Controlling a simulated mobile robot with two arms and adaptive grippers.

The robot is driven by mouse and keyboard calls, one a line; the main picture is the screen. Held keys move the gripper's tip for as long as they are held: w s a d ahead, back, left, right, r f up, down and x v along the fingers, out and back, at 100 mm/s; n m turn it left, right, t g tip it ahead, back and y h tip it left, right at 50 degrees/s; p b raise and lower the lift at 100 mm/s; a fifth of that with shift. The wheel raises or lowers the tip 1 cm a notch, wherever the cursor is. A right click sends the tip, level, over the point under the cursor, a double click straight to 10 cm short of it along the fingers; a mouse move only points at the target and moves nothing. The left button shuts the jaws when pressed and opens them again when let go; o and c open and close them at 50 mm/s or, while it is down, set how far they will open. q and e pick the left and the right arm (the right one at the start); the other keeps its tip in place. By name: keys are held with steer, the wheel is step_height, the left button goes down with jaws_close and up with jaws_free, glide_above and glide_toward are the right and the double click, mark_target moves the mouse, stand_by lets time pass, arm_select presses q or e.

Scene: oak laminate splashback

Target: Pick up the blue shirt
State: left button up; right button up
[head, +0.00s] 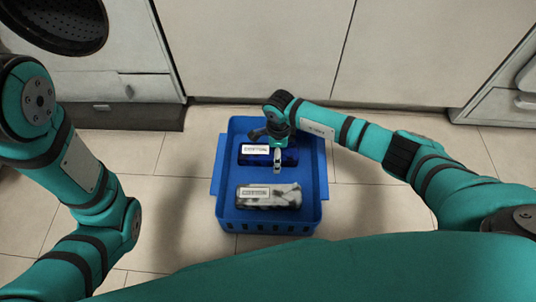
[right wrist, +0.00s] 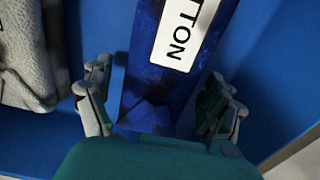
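The blue shirt (head: 290,158) is a folded dark blue bundle with a white label, lying in the far part of the blue basket (head: 224,190). My right gripper (head: 277,166) is above it, pointing down, and hides part of it. In the right wrist view the shirt (right wrist: 145,88) runs between the two fingers of the open right gripper (right wrist: 160,84).
A grey and white patterned folded cloth (head: 284,199) with a white label lies in the near part of the basket. The basket stands on the tiled floor, with pale cabinets (head: 260,50) behind it and a washing machine (head: 90,60) at far left.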

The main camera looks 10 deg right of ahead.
steer(key=c, duration=1.2)
